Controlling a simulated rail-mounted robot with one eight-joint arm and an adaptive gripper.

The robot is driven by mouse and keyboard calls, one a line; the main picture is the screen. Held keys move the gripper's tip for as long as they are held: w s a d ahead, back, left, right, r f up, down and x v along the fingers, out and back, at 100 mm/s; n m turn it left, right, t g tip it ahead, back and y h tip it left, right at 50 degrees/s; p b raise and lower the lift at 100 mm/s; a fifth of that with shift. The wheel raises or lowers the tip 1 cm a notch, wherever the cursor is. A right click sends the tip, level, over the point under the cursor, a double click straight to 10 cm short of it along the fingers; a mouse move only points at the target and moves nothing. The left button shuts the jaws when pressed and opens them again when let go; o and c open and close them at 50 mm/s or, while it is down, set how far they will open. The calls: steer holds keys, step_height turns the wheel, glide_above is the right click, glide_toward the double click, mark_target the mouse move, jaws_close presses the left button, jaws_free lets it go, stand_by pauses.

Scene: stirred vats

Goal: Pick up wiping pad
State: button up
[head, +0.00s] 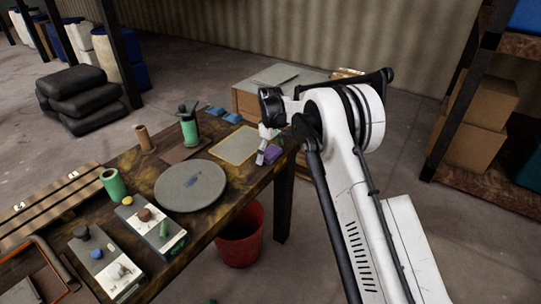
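A small purple block (273,154), which looks like the wiping pad, lies at the right edge of the wooden table (212,222). My gripper (264,146) is at the table's right end, right beside the purple block. The gripper is small and partly hidden by my arm, so I cannot tell whether its fingers are open or touch the block.
A yellow-edged mat (234,146) lies left of my gripper. A round grey disc (191,185), a green bottle (189,131), a green cup (113,184) and two control boxes (151,229) (106,266) crowd the table. A red bin (240,246) stands below; shelving (500,180) is at right.

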mark_target(269, 153)
steer(key=c, duration=1.2)
steer(key=shift+r, duration=0.1)
steer(key=shift+r, duration=0.5)
steer(key=r, duration=0.3)
steer(key=shift+s+a+r+p, duration=0.25)
steer(key=shift+s+a+p, duration=0.05)
steer(key=shift+s+a, duration=0.05)
steer(key=s+a+r, duration=0.4)
steer(key=s+a, duration=0.1)
steer(key=s+a+r, duration=0.2)
steer(key=s, duration=0.1)
steer(key=shift+a+r+p, duration=0.15)
steer(key=shift+r+p, duration=0.05)
steer(key=shift+p, duration=0.1)
